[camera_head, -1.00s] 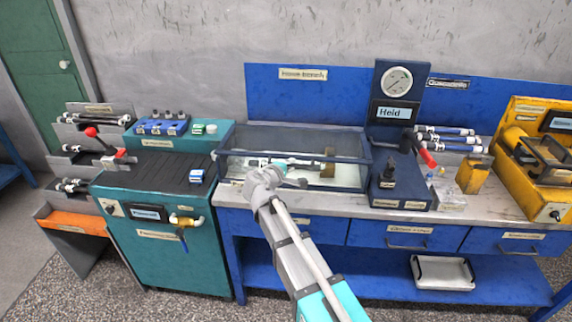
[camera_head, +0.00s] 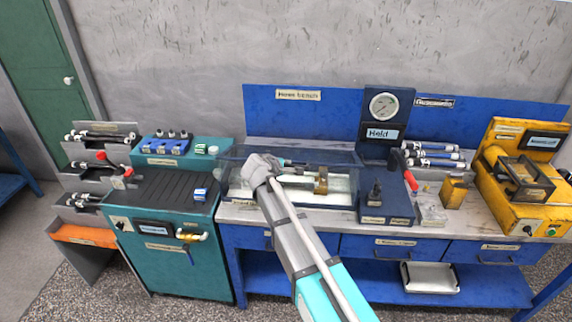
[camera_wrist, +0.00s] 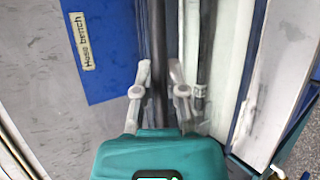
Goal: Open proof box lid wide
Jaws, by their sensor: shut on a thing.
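The proof box (camera_head: 352,196) is a clear-walled tank with a dark frame on the grey bench. Its see-through lid (camera_head: 325,156) is tilted up from the front, with its raised edge near my gripper. A hose with a brass-coloured fitting (camera_head: 321,181) lies inside the box. My gripper (camera_head: 274,163) is over the left part of the box. In the wrist view, my gripper's fingers (camera_wrist: 159,85) stand on either side of a dark bar (camera_wrist: 158,45), the lid's edge, and are shut on it. The exact finger contact is small and partly hidden in the head view.
A black gauge stand (camera_head: 383,125) is right of the box, with a red-handled lever (camera_head: 409,177) beside it. A teal cabinet (camera_head: 165,235) stands at the left. A blue back panel (camera_head: 300,112) rises behind the box. A yellow machine (camera_head: 515,180) is far right.

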